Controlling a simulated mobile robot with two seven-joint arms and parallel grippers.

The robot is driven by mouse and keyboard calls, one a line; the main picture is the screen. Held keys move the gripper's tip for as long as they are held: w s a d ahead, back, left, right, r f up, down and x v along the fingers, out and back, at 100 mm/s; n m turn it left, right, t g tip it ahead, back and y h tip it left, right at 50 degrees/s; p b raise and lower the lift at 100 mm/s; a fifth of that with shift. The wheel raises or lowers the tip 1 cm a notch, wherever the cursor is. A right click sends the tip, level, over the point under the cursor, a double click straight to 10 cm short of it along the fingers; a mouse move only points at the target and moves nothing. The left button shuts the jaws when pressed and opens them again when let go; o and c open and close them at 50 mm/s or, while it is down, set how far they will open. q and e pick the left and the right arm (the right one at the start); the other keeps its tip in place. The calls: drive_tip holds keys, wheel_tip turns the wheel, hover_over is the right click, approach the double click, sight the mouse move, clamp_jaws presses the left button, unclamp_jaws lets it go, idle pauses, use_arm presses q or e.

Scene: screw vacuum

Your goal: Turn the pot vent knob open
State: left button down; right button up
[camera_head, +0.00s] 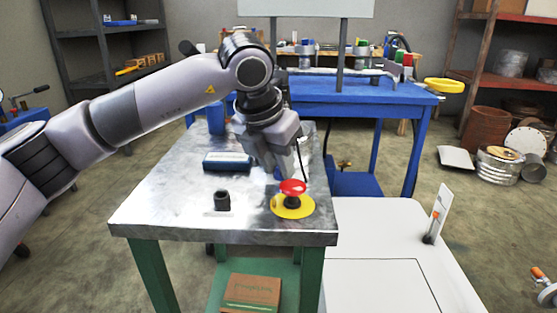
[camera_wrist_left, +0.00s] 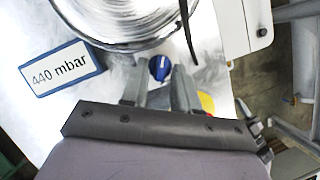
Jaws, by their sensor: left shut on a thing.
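The blue vent knob (camera_wrist_left: 159,68) shows in the left wrist view, with a white mark on its face. It sits between the fingertips of my left gripper (camera_wrist_left: 158,78), which is shut on it. A large shiny round metal pot (camera_wrist_left: 130,22) lies just beyond the knob at the top. In the head view my left gripper (camera_head: 281,168) reaches down over the steel table, just behind the red button. Only a speck of blue shows at the fingers there. The pot is not clearly made out in the head view. My right gripper is not in view.
A red mushroom button (camera_head: 292,187) on a yellow disc (camera_head: 293,207) stands close in front of my gripper. A display (camera_wrist_left: 60,77) reads 440 mbar. A short black cylinder (camera_head: 222,200) stands on the steel table (camera_head: 165,205). A blue workbench (camera_head: 350,98) is behind.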

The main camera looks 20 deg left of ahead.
use_arm(q)
drive_tip(key=shift+a+m+h, duration=0.1)
drive_tip(key=shift+m+h, duration=0.2)
drive_tip(key=shift+m, duration=0.5)
drive_tip(key=c, duration=0.9)
unclamp_jaws()
drive_tip(key=shift+o, duration=0.2)
drive_tip(key=shift+n, duration=0.3)
